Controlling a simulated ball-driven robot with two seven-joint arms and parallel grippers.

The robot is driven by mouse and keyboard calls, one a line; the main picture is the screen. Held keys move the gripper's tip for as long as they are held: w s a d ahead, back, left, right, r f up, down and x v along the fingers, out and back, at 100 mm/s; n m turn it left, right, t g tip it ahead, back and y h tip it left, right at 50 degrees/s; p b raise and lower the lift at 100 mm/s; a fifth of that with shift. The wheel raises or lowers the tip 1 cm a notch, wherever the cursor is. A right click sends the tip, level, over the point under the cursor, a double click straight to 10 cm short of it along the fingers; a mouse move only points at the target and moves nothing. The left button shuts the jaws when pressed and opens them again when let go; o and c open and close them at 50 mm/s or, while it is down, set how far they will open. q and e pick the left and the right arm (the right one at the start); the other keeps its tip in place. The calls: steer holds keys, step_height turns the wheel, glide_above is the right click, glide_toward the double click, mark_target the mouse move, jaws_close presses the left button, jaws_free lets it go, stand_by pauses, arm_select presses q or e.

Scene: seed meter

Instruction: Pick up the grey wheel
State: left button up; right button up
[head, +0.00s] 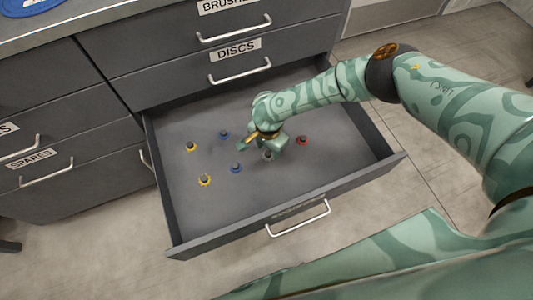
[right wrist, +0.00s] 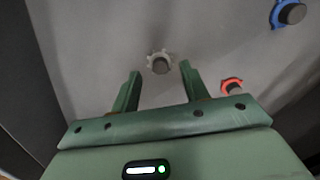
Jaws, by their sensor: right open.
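The grey wheel (right wrist: 160,63) is a small toothed grey disc with a dark knob, on the drawer floor. In the right wrist view it lies just beyond and between the fingertips of my right gripper (right wrist: 159,72). In the head view the grey wheel (head: 268,156) shows just below my right gripper (head: 262,142), partly hidden by it. My right gripper is open and empty, reaching down into the drawer. My left gripper is not in view.
The open drawer (head: 368,168) also holds a red wheel (head: 303,141), blue wheels (head: 224,135) (head: 236,168) and yellow wheels (head: 191,147) (head: 205,181). Its walls enclose the wheels. The closed DISCS drawer (head: 290,60) is above. The drawer floor's left front is bare.

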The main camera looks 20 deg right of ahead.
mark_target(268, 154)
step_height(268, 154, down, 3)
steer(key=shift+r+b, duration=0.1)
steer(key=shift+b, duration=0.3)
steer(key=shift+r, duration=0.2)
jaws_close()
